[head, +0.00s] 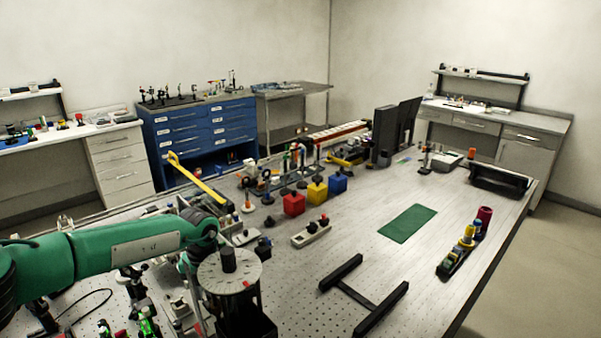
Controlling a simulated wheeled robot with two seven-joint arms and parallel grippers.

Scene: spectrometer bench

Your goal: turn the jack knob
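My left arm comes in from the left, green, with its wrist bent down near the bench's left front. My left gripper (187,275) is mostly hidden behind the wrist and a round grey dial (215,272) with a black post, so its fingers cannot be made out. I cannot tell whether it touches anything. A metal and black mechanism stands beside and below it, but no jack knob can be clearly picked out there. My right gripper is not in view.
The perforated bench (340,245) holds red (293,205), yellow (317,193) and blue (338,182) blocks, a power strip (311,233), a black H-shaped frame (365,297) and a green mat (408,223). Optical mounts crowd the left front. The bench around the mat is clear.

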